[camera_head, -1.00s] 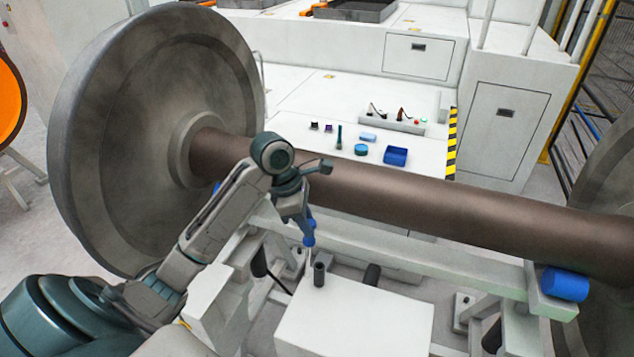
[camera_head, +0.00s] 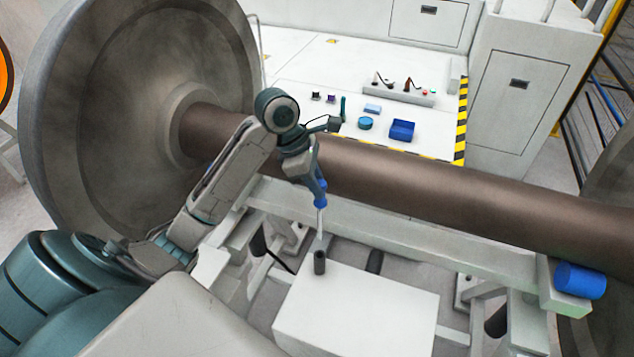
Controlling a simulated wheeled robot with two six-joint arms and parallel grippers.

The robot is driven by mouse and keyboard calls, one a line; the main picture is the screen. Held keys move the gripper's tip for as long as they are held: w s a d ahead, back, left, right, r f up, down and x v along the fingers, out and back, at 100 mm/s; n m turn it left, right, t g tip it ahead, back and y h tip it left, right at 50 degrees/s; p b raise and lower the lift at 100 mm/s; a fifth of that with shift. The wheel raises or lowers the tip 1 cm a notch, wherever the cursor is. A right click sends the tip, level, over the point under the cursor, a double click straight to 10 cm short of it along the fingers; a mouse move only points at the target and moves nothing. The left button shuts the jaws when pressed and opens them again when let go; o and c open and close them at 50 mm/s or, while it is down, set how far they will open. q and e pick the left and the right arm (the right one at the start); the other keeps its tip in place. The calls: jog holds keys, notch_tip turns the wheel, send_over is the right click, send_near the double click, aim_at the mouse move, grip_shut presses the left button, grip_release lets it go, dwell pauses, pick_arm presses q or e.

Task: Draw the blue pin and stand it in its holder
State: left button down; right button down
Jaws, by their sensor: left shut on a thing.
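The blue pin (camera_head: 320,197) has a blue handle and a thin pale shank that points down. My left gripper (camera_head: 318,178) is shut on its blue handle and holds it nearly upright. The holder (camera_head: 320,262) is a small dark upright tube at the back left corner of a white block (camera_head: 355,312). The tip of the shank shows just above the mouth of the holder; I cannot tell whether it is right over the opening. My right gripper is not in view.
A brown axle (camera_head: 440,190) crosses behind my left gripper, with a big grey wheel (camera_head: 130,110) at its left. A blue roller (camera_head: 580,281) sits at the right end of the pale frame beam. A blue bin (camera_head: 402,131) and small parts lie on the white deck behind.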

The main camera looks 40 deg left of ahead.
aim_at(316, 201)
pick_arm(q)
jog(key=shift+f, duration=0.4)
jog(key=shift+s+d+f, duration=0.1)
jog(key=shift+s+f, duration=0.1)
jog(key=shift+f, duration=0.75)
jog(key=shift+w+f, duration=0.1)
jog(key=shift+f, duration=1.4)
notch_tip(316, 201, down, 10)
dwell(3.3)
jog(key=c, duration=1.2)
grip_release()
jog(key=shift+o, duration=0.2)
